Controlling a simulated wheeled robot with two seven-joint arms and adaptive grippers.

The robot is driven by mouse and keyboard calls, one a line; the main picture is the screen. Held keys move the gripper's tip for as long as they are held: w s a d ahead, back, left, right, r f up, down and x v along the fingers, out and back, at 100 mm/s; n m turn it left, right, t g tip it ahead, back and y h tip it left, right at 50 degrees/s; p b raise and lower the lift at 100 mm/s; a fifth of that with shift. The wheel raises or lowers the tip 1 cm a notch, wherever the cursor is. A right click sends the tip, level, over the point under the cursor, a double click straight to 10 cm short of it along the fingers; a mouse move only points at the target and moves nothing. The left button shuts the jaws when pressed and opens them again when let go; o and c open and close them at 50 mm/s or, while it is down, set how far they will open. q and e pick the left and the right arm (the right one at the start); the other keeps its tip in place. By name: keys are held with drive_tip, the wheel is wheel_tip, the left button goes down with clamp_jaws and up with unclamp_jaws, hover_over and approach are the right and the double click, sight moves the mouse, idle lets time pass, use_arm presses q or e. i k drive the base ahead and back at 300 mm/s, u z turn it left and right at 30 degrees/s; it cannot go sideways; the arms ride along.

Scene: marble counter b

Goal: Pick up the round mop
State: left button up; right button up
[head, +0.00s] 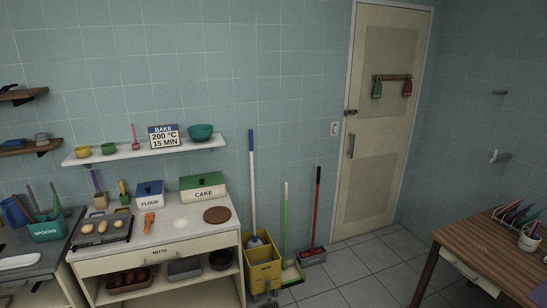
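A mop with a long handle, blue at the top and white below (252,190), stands nearly upright in a yellow bucket (264,277) on the floor, just right of the marble counter. Its rounded pale and blue head (256,241) shows at the bucket's top; the lower part is hidden in the bucket. It looks like the round mop. Neither of my grippers shows in the head view.
A green-handled tool (285,220) with a green pan and a red-handled broom (317,205) lean right of the bucket. The counter (175,223) holds boxes and eggs. A wooden table (490,255) stands at right. Tiled floor (365,270) between is clear, before a closed door (377,130).

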sight(254, 242)
drive_tip(key=u, duration=0.3)
drive_tip(key=i, duration=2.85)
